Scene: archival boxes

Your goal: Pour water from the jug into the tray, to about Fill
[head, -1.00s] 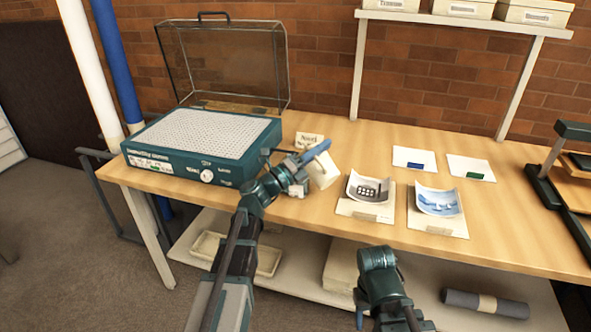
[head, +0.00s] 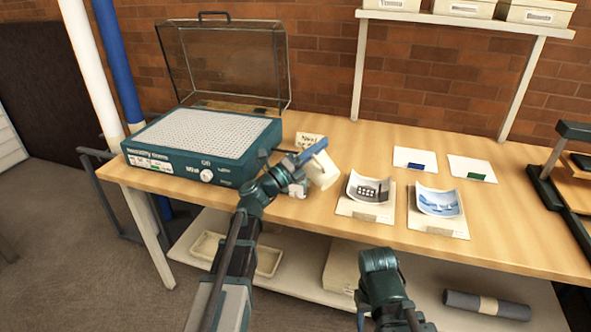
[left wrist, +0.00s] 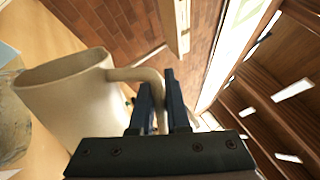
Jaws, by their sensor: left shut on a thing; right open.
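My left gripper (head: 314,150) is shut on the handle of a cream jug (head: 323,171), held above the front of the table. In the left wrist view the jug (left wrist: 72,105) fills the left side, with its handle between the two dark fingers (left wrist: 162,90). The jug looks tilted in the head view; its contents are hidden. A pale shallow tray (head: 209,258) sits on the lower shelf. A teal humidity unit (head: 190,172) with a perforated top stands at the table's left; no fill mark is readable. My right arm shows at the bottom, its fingertips out of view.
A clear hinged cover (head: 230,60) stands open behind the unit. A small sign card (head: 309,139) is behind the jug. Two curved pictures on mounts (head: 366,210) (head: 438,228) lie to the right. Cards (head: 413,158) lie behind them. A shelf post (head: 358,70) rises at the back.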

